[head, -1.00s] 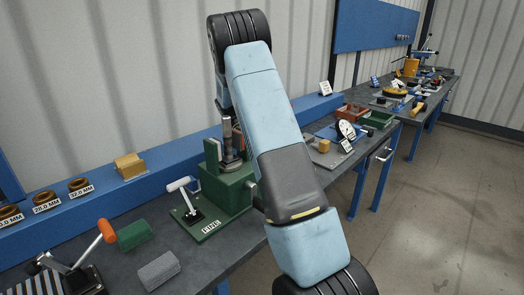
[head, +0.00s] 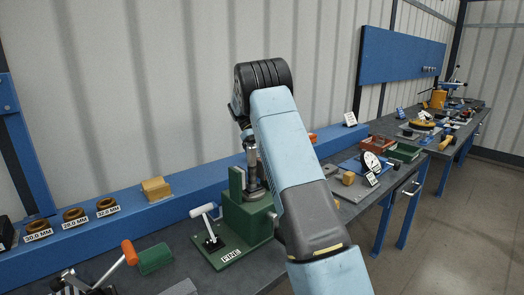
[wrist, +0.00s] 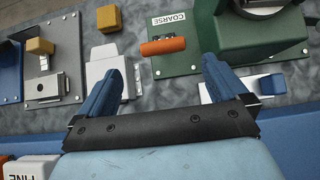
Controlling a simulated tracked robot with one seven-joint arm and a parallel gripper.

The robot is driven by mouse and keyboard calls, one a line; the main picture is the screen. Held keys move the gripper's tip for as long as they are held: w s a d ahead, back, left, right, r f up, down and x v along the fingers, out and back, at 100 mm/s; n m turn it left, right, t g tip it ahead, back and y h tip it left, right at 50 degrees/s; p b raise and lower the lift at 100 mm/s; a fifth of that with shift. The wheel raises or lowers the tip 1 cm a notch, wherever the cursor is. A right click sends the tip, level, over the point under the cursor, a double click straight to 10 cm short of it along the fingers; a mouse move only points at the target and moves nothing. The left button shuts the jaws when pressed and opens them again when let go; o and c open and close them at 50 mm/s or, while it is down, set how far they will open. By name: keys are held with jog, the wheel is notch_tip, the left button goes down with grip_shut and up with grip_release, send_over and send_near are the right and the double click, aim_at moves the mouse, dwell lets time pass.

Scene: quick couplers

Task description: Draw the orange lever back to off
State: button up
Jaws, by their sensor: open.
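In the wrist view an orange lever handle (wrist: 163,46) lies crosswise by the green base plate marked COARSE (wrist: 183,63). My gripper (wrist: 165,72) is open, with its blue fingers apart and nothing between them. The handle shows just ahead of the fingertips, between their lines, and apart from both. In the head view a small orange piece (head: 312,138) shows behind my arm, perhaps this handle. My gripper is hidden there by my arm. Another lever with an orange grip (head: 130,252) stands at the lower left of the head view.
A green press-like fixture (head: 247,218) stands on the bench, with a white lever (head: 203,210) on its FINE plate. In the wrist view, a white block (wrist: 105,72) is near the left finger and a white-and-blue part (wrist: 262,84) near the right.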

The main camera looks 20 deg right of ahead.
jog(key=shift+v, duration=1)
jog(key=shift+c, duration=0.4)
